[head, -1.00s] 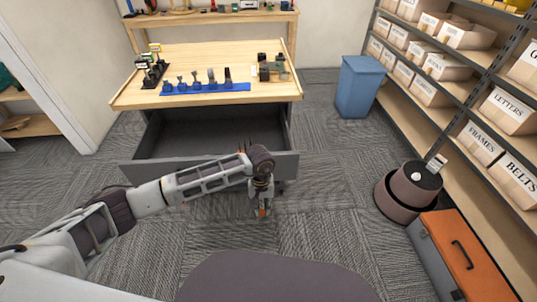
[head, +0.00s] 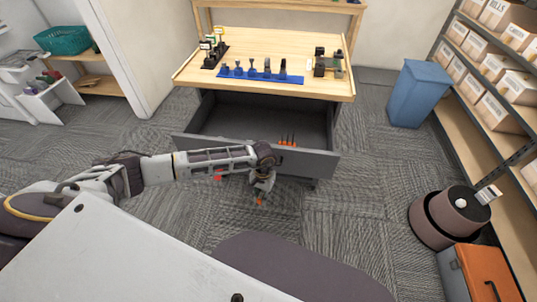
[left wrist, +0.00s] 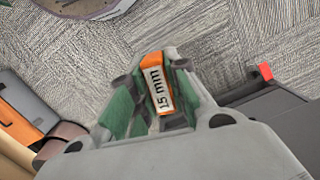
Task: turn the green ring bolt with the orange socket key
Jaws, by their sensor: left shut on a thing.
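My left gripper (head: 262,189) is shut on the orange socket key (left wrist: 152,66), whose handle has a white label reading "15 mm" in the left wrist view. In the head view only a small orange bit of the key (head: 259,202) shows below the fingers. The gripper hangs over the carpet in front of the open drawer, well away from the bench top. I cannot make out the green ring bolt in either view. My right gripper is out of view.
The workbench (head: 290,36) holds a blue rack (head: 262,76) of tools and a dark fixture (head: 322,65). Its drawer (head: 316,163) stands open, with several orange pieces (head: 288,140) inside. A blue bin (head: 417,95) and a round robot (head: 449,217) stand at right. Carpet between is free.

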